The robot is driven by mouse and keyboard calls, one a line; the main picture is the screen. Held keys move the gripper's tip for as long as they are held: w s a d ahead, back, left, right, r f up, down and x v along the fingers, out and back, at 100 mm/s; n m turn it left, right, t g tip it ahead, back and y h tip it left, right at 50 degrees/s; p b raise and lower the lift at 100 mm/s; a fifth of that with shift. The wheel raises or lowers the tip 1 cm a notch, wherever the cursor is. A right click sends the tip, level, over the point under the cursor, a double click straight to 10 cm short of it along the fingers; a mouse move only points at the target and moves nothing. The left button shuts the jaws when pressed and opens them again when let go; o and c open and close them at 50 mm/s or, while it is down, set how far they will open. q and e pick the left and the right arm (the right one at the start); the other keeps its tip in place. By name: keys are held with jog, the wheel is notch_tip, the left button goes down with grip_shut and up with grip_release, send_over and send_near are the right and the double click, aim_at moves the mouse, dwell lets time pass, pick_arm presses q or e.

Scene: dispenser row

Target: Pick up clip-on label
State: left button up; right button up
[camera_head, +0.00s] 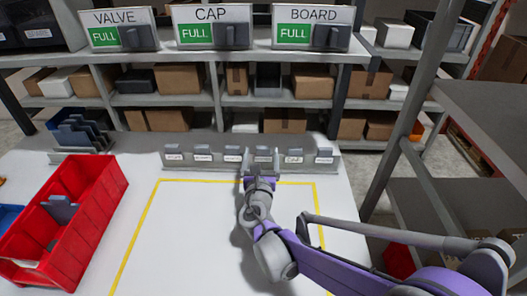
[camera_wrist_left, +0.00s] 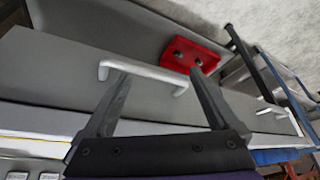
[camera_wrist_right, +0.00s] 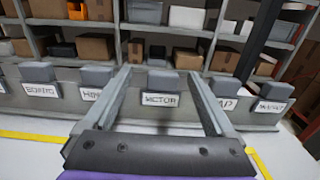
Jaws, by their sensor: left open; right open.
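Several clip-on labels, grey blocks with white printed tags, stand in a row on a grey rack (camera_head: 220,170) at the back of the table. In the right wrist view, the middle clip-on label (camera_wrist_right: 161,90) has a tag that seems to read "MOTOR". The CAP label (camera_wrist_right: 225,92) is just right of it, partly behind a finger. My right gripper (camera_head: 260,182) is open, its fingers pointing at the row; the middle label appears between the fingertips (camera_wrist_right: 160,72), with no contact visible. My left gripper (camera_wrist_left: 160,74) is open and empty, seen only in the left wrist view.
A red bin (camera_head: 95,205) stands at the left, with a grey clip piece inside. A yellow outline (camera_head: 240,181) marks clear table. A white handle (camera_wrist_left: 145,72) is near my left gripper.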

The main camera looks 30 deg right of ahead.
aim_at(263, 147)
jog(key=x, duration=0.4)
jog(key=f+x, duration=0.1)
jog(key=x, duration=0.2)
jog(key=shift+d, duration=0.3)
jog(key=shift+s, duration=0.1)
jog(key=c, duration=1.4)
notch_tip(263, 147, up, 10)
jog(key=p, duration=0.1)
